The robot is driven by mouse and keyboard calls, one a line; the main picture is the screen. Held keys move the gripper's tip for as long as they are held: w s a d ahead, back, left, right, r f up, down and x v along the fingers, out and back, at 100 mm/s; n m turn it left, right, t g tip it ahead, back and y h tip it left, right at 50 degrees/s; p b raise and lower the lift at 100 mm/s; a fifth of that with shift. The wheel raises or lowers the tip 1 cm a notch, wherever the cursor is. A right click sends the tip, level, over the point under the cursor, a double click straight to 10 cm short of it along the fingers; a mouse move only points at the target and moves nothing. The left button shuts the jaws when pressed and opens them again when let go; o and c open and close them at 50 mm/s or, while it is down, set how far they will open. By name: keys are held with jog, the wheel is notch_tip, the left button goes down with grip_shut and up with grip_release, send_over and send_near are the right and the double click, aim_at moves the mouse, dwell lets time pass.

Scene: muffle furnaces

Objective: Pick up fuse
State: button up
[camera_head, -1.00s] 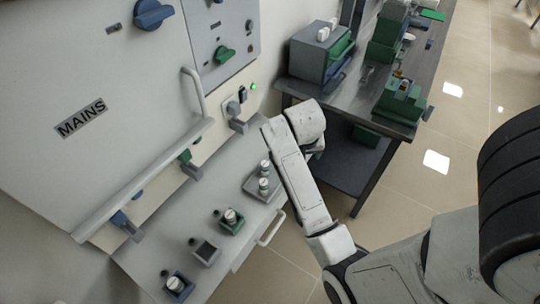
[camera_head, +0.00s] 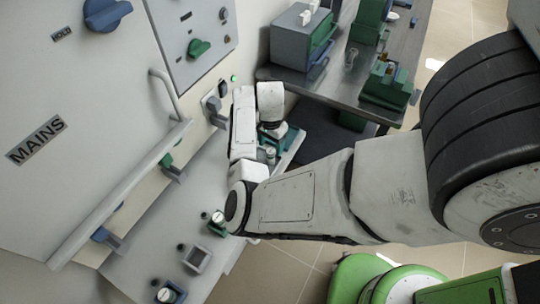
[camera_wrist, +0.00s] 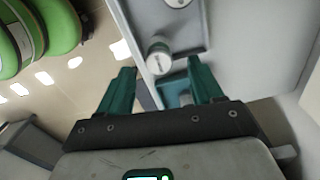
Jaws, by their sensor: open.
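A white-topped cylindrical fuse (camera_wrist: 159,58) stands in the wrist view just beyond and between the two green fingers of my gripper (camera_wrist: 159,72). The fingers are open, with a gap around the fuse; I cannot tell if either touches it. A second fuse (camera_wrist: 178,3) is cut off at the top edge, in the same grey tray (camera_wrist: 198,20). In the head view a fuse (camera_head: 270,155) shows beside my gripper, partly hidden by my arm. Other fuses stand in a green holder (camera_head: 217,228) and a blue holder (camera_head: 178,293) on the pale ledge.
An empty grey holder (camera_head: 197,260) sits between the green and blue ones. The furnace panel (camera_head: 90,120) with its long handle bar (camera_head: 120,190) rises at left. A metal bench (camera_head: 345,85) with grey and green units stands at the back right.

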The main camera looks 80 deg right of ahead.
aim_at(270, 151)
jog(key=shift+a+f+p, duration=0.15)
jog(key=shift+f+p, duration=0.15)
jog(key=shift+f, duration=2.55)
jog(key=shift+c, duration=0.4)
jog(key=c, duration=1)
jog(key=shift+c, duration=0.4)
jog(key=shift+r, duration=0.15)
